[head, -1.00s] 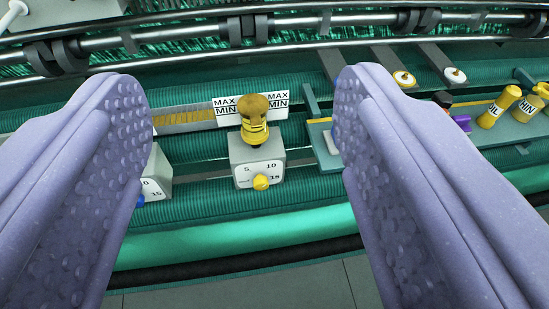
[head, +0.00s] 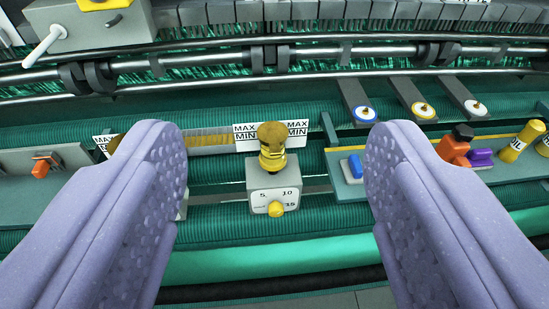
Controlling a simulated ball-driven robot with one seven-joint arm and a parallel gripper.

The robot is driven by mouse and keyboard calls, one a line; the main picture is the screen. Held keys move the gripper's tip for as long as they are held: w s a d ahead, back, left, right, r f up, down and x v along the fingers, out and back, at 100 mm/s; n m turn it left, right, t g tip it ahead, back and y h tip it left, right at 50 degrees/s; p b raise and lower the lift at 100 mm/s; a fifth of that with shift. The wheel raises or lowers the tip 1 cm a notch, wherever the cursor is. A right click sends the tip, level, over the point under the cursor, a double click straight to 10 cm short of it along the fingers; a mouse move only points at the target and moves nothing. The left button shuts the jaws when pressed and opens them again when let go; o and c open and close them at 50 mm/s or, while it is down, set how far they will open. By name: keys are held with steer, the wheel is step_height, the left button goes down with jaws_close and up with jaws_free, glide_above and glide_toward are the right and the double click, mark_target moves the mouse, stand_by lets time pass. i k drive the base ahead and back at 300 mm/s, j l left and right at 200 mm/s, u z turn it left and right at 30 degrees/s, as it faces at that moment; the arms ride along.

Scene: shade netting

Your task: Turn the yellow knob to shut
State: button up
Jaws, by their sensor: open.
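The yellow knob (head: 277,209) is small and sits on the white dial face of a grey box (head: 262,172), marked 5, 10 and 15. A yellow and brown ribbed fitting (head: 272,150) stands upright on top of the box, in front of a MAX/MIN label (head: 246,137). My gripper (head: 276,150) is open and empty. Its two lilac, studded fingers stand wide apart, one left and one right of the box, and touch neither box nor knob. The left finger hides most of a neighbouring unit with its own MAX/MIN label.
At right, a shelf (head: 344,186) carries a blue block (head: 352,167), an orange item (head: 454,148) and yellow bottles (head: 521,141). An orange knob (head: 41,167) is at left. Steel rails (head: 215,61) cross behind. A green roll (head: 270,262) runs along the front.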

mark_target(276, 208)
steer(key=i+l+z, duration=0.1)
steer(key=l, duration=0.3)
steer(key=i+l, duration=0.25)
steer(key=l, duration=0.15)
steer(key=i+l+z, duration=0.15)
steer(key=l, duration=0.3)
